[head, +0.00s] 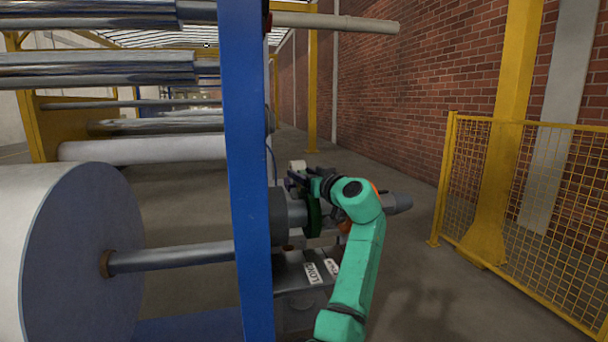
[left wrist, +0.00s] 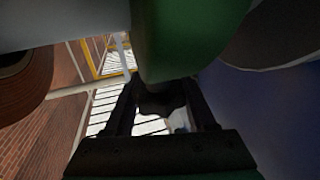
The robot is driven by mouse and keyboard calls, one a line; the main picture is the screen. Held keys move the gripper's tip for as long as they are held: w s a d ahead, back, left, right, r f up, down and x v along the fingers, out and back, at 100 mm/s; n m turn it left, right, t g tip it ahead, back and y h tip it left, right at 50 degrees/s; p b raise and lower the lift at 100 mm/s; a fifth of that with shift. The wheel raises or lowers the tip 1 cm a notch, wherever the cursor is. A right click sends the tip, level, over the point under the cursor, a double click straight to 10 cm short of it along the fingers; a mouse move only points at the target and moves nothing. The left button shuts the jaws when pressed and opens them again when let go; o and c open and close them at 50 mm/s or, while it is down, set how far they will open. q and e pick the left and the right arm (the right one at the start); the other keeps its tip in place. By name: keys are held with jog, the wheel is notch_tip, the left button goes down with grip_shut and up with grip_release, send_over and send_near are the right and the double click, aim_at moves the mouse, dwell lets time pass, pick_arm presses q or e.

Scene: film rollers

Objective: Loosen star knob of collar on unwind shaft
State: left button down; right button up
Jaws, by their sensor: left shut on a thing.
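The unwind shaft (head: 175,257) runs from the big film roll through the blue frame post and out to the right. A green collar (head: 314,217) sits around it just right of the post; it fills the upper middle of the left wrist view (left wrist: 185,40). My left gripper (head: 300,181) is at the top of the collar. In the left wrist view its two dark fingers (left wrist: 161,108) are shut on a dark star knob (left wrist: 160,101) beside the collar. The knob's outline is dim there, and the gripper hides it in the head view. My right gripper is not in view.
The blue post (head: 247,150) stands close left of my gripper. A grey box with labels (head: 313,273) is below the shaft. The film roll (head: 80,250) is at left. A yellow mesh fence (head: 530,190) stands at right, with open floor before it.

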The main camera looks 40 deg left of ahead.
pick_arm(q)
jog(key=shift+f, duration=0.3)
jog(key=c, duration=0.6)
grip_release()
jog(key=shift+c, duration=0.2)
jog(key=o, duration=0.4)
jog(key=shift+w+a+f, duration=0.1)
jog(key=shift+w+a, duration=0.1)
jog(key=shift+d, duration=0.2)
jog(key=b+v, duration=0.2)
jog(key=v, duration=1.2)
jog(key=shift+d+b, duration=0.1)
jog(key=shift+b, duration=0.2)
